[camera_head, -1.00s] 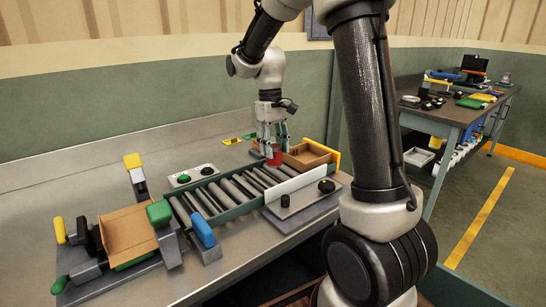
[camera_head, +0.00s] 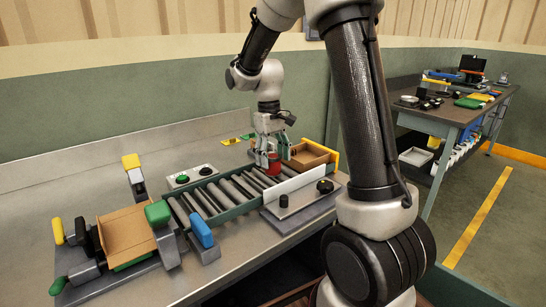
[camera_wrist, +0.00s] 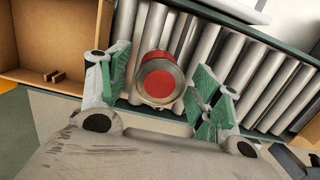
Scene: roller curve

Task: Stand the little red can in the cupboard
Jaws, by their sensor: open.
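The little red can (camera_head: 273,166) stands on the roller conveyor (camera_head: 232,190), near its far right end. In the wrist view the can (camera_wrist: 159,80) shows its red top with a pale metal rim. My gripper (camera_head: 272,158) is over the can from above. In the wrist view its green-padded fingers (camera_wrist: 160,88) are spread, one on each side of the can, with a gap visible on both sides. The gripper is open. I cannot make out a cupboard for certain; an open brown wooden box (camera_head: 309,154) sits just right of the can, and it also shows in the wrist view (camera_wrist: 40,82).
A button box (camera_head: 191,176) stands behind the rollers. A panel with black knobs (camera_head: 300,200) and a white guard (camera_head: 289,187) are in front. A tilted brown tray (camera_head: 127,232) among clamps is at the left. The metal table's back left is clear.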

